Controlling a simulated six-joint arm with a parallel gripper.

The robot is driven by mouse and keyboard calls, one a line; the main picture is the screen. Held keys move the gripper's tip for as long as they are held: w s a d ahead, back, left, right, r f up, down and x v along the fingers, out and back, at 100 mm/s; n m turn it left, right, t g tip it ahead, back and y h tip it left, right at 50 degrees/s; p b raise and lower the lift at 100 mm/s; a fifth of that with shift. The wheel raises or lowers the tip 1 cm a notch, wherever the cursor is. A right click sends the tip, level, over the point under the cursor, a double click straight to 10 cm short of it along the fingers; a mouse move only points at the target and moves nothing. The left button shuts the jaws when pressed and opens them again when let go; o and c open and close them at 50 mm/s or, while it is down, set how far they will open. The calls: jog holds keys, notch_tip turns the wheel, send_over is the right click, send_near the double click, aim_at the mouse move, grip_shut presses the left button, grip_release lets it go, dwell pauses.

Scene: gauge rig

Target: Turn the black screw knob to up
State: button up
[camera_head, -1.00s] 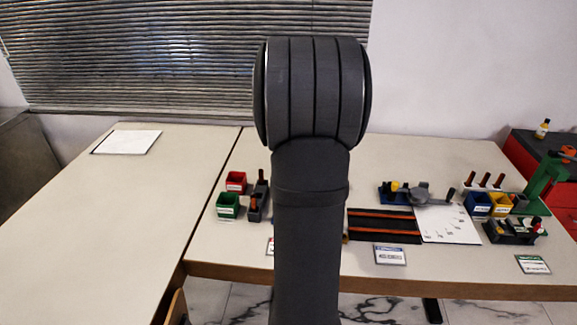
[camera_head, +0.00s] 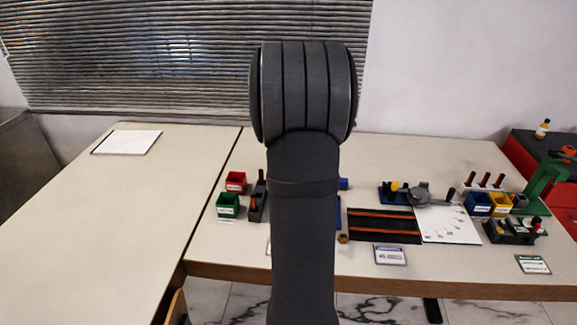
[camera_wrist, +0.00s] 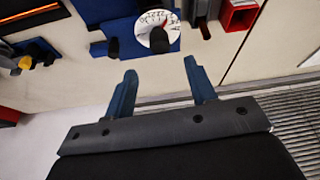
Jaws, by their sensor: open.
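In the wrist view, my gripper (camera_wrist: 160,68) is open and empty, with its two blue fingers apart. Beyond the fingertips stands a blue rig (camera_wrist: 100,12) with a round white dial (camera_wrist: 153,21) that has printed numbers and a red mark. A black knob-like part (camera_wrist: 159,40) overlaps the dial's lower edge. Another dark part (camera_wrist: 113,47) sticks out left of the dial. I cannot tell which of them is the screw knob, or how it is turned. In the head view, my arm hides most of the rig; a blue piece (camera_head: 344,184) shows beside it.
A red bin (camera_head: 236,182) and a green bin (camera_head: 228,204) stand left of my arm. A black tray with orange strips (camera_head: 384,226), a printed white sheet (camera_head: 448,226) and blue and yellow bins (camera_head: 500,203) lie to the right. The left table is mostly clear.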

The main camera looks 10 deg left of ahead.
jog(key=x, duration=0.8)
jog(key=shift+w+f, duration=0.1)
jog(key=shift+f, duration=0.05)
jog(key=c, duration=1)
